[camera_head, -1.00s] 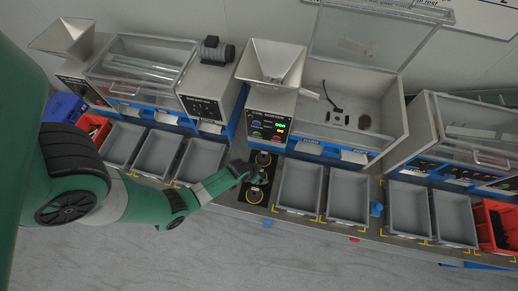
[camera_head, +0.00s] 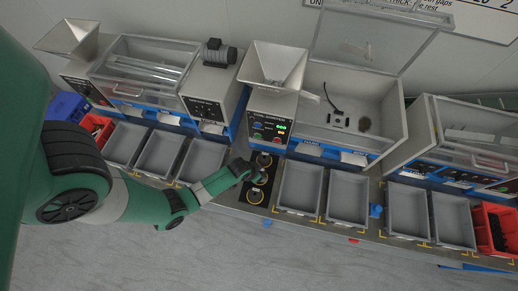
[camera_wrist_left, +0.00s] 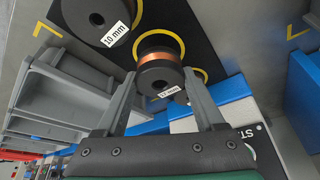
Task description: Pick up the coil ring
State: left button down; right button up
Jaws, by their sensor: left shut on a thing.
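The coil ring (camera_wrist_left: 160,77) shows in the left wrist view as a black spool with a copper-coloured winding and a small white label. It sits between the two fingertips of my left gripper (camera_wrist_left: 163,92), which is shut on it. A yellow circle on the black mat (camera_wrist_left: 212,42) shows behind it; I cannot tell whether it is clear of the mat. In the head view my left gripper (camera_head: 252,171) is over the mat, and the coil ring is mostly hidden there. My right gripper is not in view.
Another black spool (camera_wrist_left: 97,16), labelled 10 mm, stands close beside the held one. Grey bins (camera_head: 300,188) line the bench front on both sides. A control box (camera_head: 268,125) with a metal hopper (camera_head: 274,65) stands behind the mat. Red bins stand at both ends.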

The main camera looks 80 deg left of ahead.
pick_arm(q)
jog(key=d+r+p, duration=1.1)
jog(key=d+p, duration=0.1)
jog(key=d, duration=0.2)
jog(key=shift+s, duration=0.45)
